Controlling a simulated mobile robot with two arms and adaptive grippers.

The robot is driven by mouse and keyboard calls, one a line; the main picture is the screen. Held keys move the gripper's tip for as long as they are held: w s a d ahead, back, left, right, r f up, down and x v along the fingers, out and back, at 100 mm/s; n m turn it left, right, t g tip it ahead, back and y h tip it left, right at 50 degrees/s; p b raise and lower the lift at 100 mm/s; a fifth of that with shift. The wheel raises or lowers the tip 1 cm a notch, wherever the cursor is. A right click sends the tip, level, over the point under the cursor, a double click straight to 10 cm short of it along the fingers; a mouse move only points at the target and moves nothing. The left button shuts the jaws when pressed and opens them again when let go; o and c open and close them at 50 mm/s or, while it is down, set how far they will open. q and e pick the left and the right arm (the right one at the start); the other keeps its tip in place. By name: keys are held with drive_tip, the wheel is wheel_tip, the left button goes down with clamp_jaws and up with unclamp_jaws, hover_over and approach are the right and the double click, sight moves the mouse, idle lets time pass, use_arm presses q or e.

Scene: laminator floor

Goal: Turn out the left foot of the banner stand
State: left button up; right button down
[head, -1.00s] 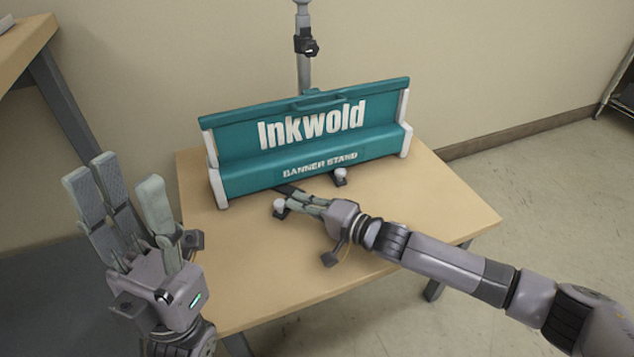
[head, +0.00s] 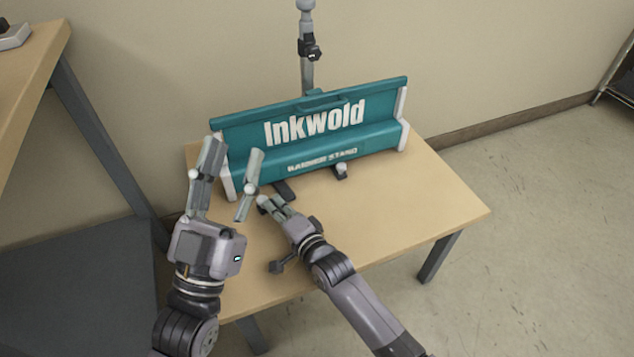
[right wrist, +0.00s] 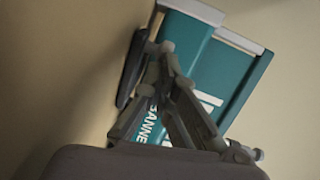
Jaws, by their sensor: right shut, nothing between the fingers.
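The teal banner stand (head: 240,137) with white end caps stands upright on the wooden table. A dark foot bar (head: 285,191) sticks out from under its front, left of the middle, slanting toward me. A second dark foot with a pale knob (head: 341,171) shows further right under the front. My right gripper (head: 265,203) is shut and empty, low over the table just left of the dark bar; I cannot tell whether they touch. In the right wrist view its fingers (right wrist: 165,75) cover part of the stand (right wrist: 190,38). My left gripper (head: 236,150) is open, fingers up, before the stand's left end.
The small wooden table (head: 430,205) is clear at the right and front right. A pole (head: 306,65) rises behind the stand, near the wall. Another wooden table (head: 32,70) stands at the far left. The floor is open on the right.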

use_arm(q)
drive_tip(key=shift+w+f+g+y, duration=0.15)
drive_tip(key=shift+w+f+g, duration=0.3)
drive_tip(key=shift+f, duration=0.15)
drive_tip(key=shift+w+f+g+y, duration=0.15)
drive_tip(key=shift+w+f+g, duration=0.25)
drive_tip(key=shift+f, duration=0.2)
use_arm(e)
drive_tip(key=shift+s+a, duration=0.1)
drive_tip(key=shift+a, duration=0.6)
use_arm(q)
drive_tip(key=shift+p, duration=0.3)
